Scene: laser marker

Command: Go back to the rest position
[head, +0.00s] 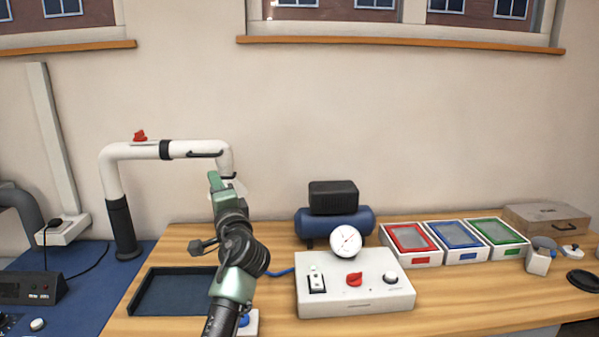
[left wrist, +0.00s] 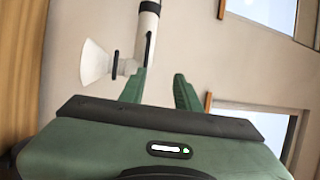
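My left arm rises from the bottom of the head view, over the table. Its green gripper (head: 216,181) is up in front of the white fume pipe's downturned end. In the left wrist view the two green fingers (left wrist: 160,90) stand apart with nothing between them. The pipe's white flared hood (left wrist: 96,63) shows to the left of the fingers there. I cannot tell whether the gripper touches the pipe. My right gripper is not in view.
The white pipe (head: 135,152) with black handles arches beside my gripper. Below are a dark tray (head: 172,308), a white control box (head: 340,298) with a gauge, and a blue compressor (head: 305,226). Red, blue and green framed boxes (head: 423,256) stand right.

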